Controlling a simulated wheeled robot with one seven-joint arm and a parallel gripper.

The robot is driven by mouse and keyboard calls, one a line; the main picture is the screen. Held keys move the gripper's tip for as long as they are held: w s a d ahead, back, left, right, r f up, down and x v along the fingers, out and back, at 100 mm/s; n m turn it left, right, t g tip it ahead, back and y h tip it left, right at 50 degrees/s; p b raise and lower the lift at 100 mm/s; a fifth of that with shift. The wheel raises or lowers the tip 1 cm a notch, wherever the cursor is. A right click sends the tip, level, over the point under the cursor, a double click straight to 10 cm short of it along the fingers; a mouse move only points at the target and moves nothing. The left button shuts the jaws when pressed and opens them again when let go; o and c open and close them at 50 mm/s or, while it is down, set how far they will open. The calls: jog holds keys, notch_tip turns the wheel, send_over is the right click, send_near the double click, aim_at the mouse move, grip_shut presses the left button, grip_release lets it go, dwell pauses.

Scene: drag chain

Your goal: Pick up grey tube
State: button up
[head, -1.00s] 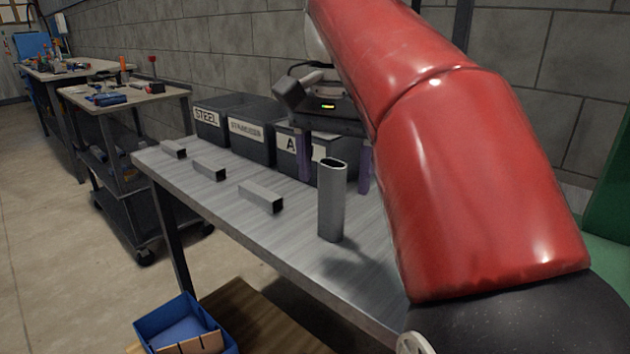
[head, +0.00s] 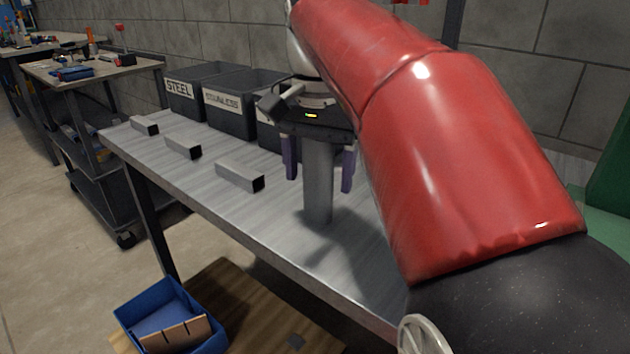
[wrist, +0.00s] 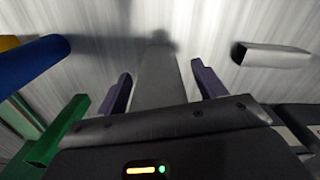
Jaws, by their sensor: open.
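The grey tube (head: 318,190) stands upright on the metal table, near its front edge. Its top is hidden behind my gripper's body in the head view. My gripper (head: 319,180) is open, pointing down, with one purple finger on each side of the tube's upper part. In the wrist view the tube (wrist: 158,80) shows between the two purple fingers of my gripper (wrist: 162,88), with a gap visible on each side.
Several short square tubes, one the nearest (head: 240,177), lie along the table (head: 225,205) to the left. Dark labelled bins (head: 228,108) stand along the back. A blue bin (head: 170,318) sits below the table's front. Blue and green items show at left in the wrist view.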

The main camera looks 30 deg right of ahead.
jog(key=shift+f, duration=0.1)
jog(key=shift+c, duration=0.2)
jog(key=c, duration=1.1)
